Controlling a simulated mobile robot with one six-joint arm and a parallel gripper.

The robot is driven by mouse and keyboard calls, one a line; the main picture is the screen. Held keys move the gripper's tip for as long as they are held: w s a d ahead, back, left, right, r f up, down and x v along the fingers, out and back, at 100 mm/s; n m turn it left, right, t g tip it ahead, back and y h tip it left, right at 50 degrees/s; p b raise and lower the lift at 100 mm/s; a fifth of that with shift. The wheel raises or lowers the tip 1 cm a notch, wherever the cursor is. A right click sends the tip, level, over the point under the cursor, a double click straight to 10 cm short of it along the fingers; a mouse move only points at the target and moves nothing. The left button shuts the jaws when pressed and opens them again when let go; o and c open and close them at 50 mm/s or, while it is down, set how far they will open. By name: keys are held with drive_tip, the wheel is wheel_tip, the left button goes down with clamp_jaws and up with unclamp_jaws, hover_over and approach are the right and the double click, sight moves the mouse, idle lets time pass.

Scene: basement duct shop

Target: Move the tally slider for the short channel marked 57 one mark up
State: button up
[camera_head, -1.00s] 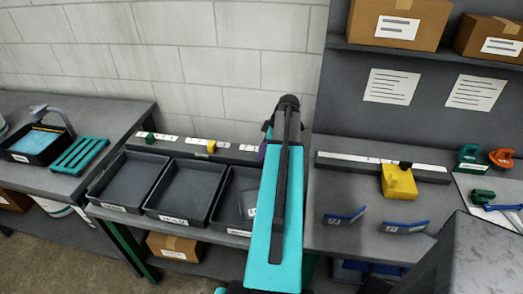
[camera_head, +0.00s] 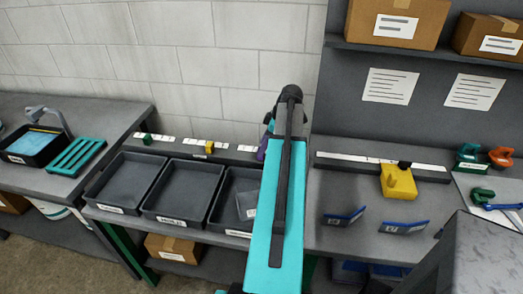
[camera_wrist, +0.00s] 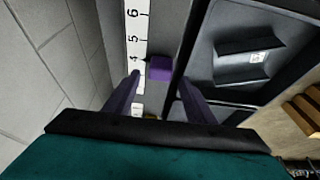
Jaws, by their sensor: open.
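In the wrist view a purple slider (camera_wrist: 160,68) sits on a rail beside a white number strip (camera_wrist: 137,40), close to the mark 4; 5 and 6 show farther up. My gripper (camera_wrist: 159,78) is open, with its two purple fingers to either side of the slider and their tips just short of it. No contact shows.
Along the same rail in the head view are a green slider (camera_head: 147,139) and a yellow slider (camera_head: 209,147). Dark bins (camera_head: 122,180) stand in front of the rail. At right, a yellow block (camera_head: 397,181) sits at another strip. The block wall is close behind.

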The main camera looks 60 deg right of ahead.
drive_tip(key=b+v, duration=0.2)
drive_tip(key=v, duration=0.7)
drive_tip(key=shift+r, duration=0.4)
drive_tip(key=shift+s+r, duration=0.1)
